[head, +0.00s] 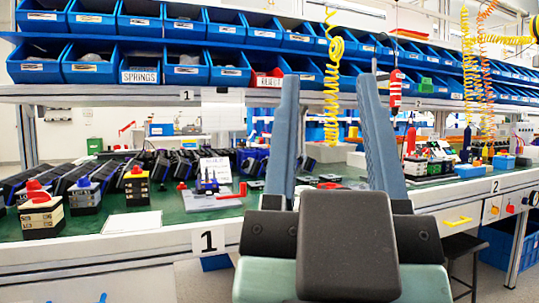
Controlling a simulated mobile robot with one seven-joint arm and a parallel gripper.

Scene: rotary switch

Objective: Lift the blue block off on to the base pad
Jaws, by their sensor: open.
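My gripper (329,80) is open, its two blue-grey fingers spread wide and pointing up and away, with nothing between them. A small dark blue piece (207,187) stands on a light grey pad (222,203) on the green bench, left of my gripper. A red lever lies at the pad's right side, and a white card stands behind. I cannot tell for sure that this piece is the blue block. A stacked unit (84,197) with a bluish top layer and a red knob stands farther left. My gripper touches none of these.
The green bench top (180,219) holds several red-knobbed stacks and rows of dark bins. Blue shelf bins (187,68) hang above. A white sheet (132,222) lies near the front edge. A yellow coiled hose (334,90) hangs beyond my fingers. A stool stands at right.

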